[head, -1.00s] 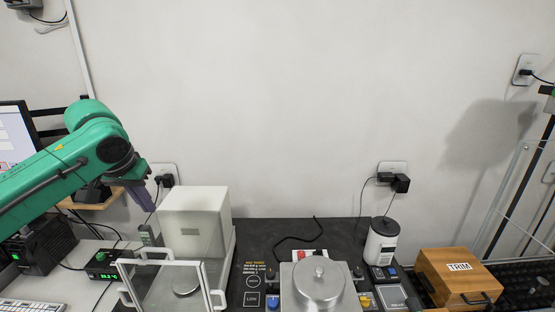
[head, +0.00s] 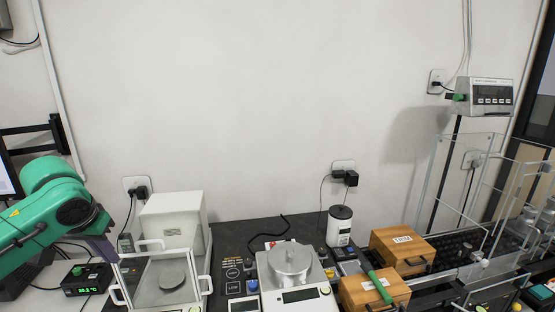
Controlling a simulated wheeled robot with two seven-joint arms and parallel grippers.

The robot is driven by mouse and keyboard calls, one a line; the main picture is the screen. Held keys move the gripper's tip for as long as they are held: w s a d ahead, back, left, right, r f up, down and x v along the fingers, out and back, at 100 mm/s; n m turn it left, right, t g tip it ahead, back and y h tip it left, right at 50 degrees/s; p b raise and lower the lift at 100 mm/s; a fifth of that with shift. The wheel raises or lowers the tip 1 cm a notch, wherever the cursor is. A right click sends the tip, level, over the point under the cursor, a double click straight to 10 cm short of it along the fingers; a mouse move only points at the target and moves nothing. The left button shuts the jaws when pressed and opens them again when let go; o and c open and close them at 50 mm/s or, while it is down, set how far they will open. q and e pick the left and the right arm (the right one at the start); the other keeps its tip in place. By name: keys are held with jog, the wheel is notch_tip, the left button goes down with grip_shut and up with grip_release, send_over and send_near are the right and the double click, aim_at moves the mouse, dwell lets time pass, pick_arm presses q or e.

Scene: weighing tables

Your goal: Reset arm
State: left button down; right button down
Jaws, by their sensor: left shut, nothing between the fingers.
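My left arm, green with a dark wrist, comes in from the left in the head view. Its purple-grey left gripper (head: 103,246) points down beside the glass-walled balance (head: 168,268) and looks shut and empty. The fingertips are hard to make out against the balance's left side. My right gripper is not in view.
A white-bodied scale with a metal lidded pan (head: 291,262) stands on the dark bench. A white canister (head: 340,226), two wooden boxes (head: 403,252) (head: 374,292) and clear racks stand to the right.

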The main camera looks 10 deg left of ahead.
pick_arm(q)
jog(key=d+f+m+h, duration=0.1)
jog(key=d+f+m, duration=0.5)
jog(key=f, duration=1)
jog(key=s+d+f+n, duration=0.1)
jog(key=s+d+f, duration=0.9)
jog(key=d, duration=0.3)
jog(key=s+f+g+b, duration=0.1)
jog(key=s+f, duration=0.2)
jog(key=f, duration=1.1)
jog(key=s+f+b, duration=0.2)
jog(key=f, duration=1.1)
jog(key=s+a+f+g+b, duration=0.1)
jog(key=s+a+f, duration=0.2)
jog(key=s+f, duration=1.2)
jog(key=shift+s+f+g+b, duration=0.3)
jog(key=shift+s+f, duration=0.1)
jog(key=shift+s, duration=0.5)
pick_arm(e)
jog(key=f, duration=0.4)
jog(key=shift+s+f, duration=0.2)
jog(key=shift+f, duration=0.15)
pick_arm(q)
jog(key=shift+a, duration=0.1)
